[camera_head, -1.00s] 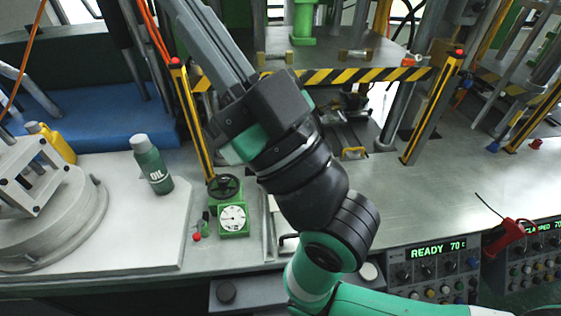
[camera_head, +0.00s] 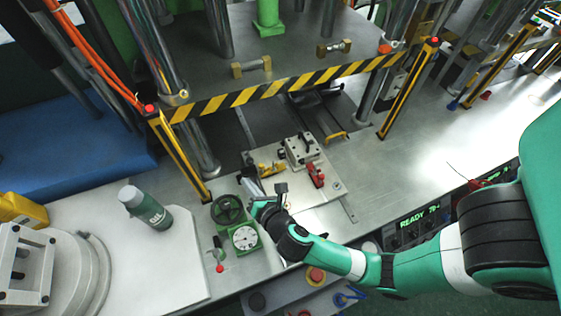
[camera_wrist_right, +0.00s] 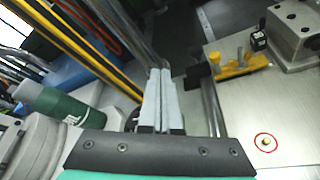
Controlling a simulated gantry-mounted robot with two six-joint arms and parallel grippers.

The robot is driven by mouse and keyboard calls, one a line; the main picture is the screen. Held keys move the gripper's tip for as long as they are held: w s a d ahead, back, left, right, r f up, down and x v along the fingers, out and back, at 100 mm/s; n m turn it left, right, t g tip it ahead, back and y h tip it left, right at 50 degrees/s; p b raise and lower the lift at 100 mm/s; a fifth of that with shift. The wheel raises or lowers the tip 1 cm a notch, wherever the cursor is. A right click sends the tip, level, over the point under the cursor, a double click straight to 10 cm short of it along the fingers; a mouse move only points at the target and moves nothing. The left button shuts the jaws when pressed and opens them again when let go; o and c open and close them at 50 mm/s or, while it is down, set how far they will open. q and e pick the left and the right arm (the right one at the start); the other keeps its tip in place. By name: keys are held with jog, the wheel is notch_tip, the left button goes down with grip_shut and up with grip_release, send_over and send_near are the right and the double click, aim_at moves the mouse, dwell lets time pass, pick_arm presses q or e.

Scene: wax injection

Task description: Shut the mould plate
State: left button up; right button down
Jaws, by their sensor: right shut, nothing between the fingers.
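The mould plate (camera_head: 306,196) is a flat pale metal plate on the press table. It carries a metal block (camera_head: 301,150), a red clamp (camera_head: 316,175) and a yellow clamp (camera_head: 269,169). In the right wrist view the plate (camera_wrist_right: 235,110) lies at the right, with the yellow clamp (camera_wrist_right: 240,66) near its left edge and a brass pin (camera_wrist_right: 265,142) ringed in red. My left gripper is out of view.
A green valve-and-gauge unit (camera_head: 245,237) stands close left of my right gripper. A green oil bottle (camera_head: 146,207) stands on the white surface further left. A yellow-black post (camera_head: 180,157) and the striped press beam (camera_head: 285,83) stand behind.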

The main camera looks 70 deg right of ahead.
jog(key=s+f+n+g+p, duration=0.1)
jog(key=s+f, duration=0.1)
jog(key=s, duration=0.3)
jog(key=s+d+f+n+g+p, duration=0.1)
jog(key=s+f+n, duration=0.1)
jog(key=s, duration=0.3)
jog(key=s+d+f+n+g+p, duration=0.1)
jog(key=s+f, duration=0.1)
jog(key=s, duration=0.2)
jog(key=shift+s+d+f+n+g+h+p, duration=0.2)
jog(key=shift+s+d+n+g+h+p, duration=0.1)
jog(key=shift+s+n, duration=0.1)
jog(key=shift+w+d+f+b, duration=0.1)
jog(key=shift+w+f+b, duration=0.1)
jog(key=shift+f+b, duration=0.1)
jog(key=b, duration=0.3)
send_near(279, 172)
jog(key=shift+w+d+f, duration=0.15)
jog(key=shift+f, duration=0.4)
jog(key=shift+w+d+f, duration=0.1)
jog(key=shift+d+f, duration=0.05)
jog(key=shift+f, duration=0.45)
jog(key=w+d, duration=0.2)
jog(key=d, duration=0.1)
jog(key=shift+w+r, duration=0.1)
jog(key=shift+w, duration=0.25)
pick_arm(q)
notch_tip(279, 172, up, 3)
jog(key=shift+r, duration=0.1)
